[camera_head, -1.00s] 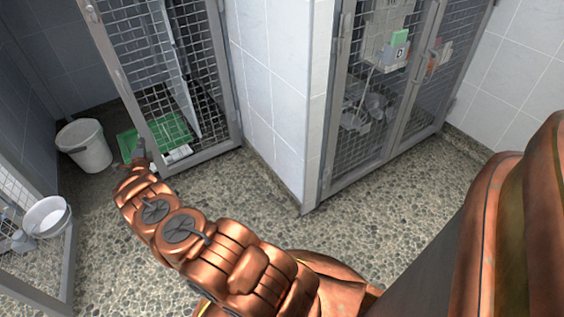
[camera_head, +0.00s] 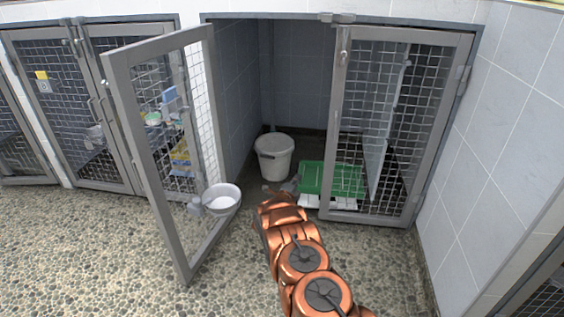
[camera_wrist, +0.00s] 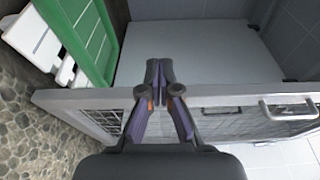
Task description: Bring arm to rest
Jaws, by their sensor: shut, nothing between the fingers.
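My copper-coloured arm (camera_head: 304,262) reaches forward and up from the bottom of the head view toward the open kennel. My gripper (camera_wrist: 159,72) shows in the wrist view with its dark fingers together and nothing between them. In the wrist view it is in front of the grey kennel door frame (camera_wrist: 255,98), its tips overlapping the frame's edge in the picture. I cannot tell whether they touch. In the head view the gripper is small and mostly hidden beyond the arm's end.
A green slatted item (camera_head: 332,180) lies by a closed mesh door (camera_head: 392,125). A white bucket (camera_head: 274,158) stands inside the kennel. An open mesh door (camera_head: 163,150) with a white bowl (camera_head: 222,198) is at left. The pebbled floor (camera_head: 110,250) is clear at front left.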

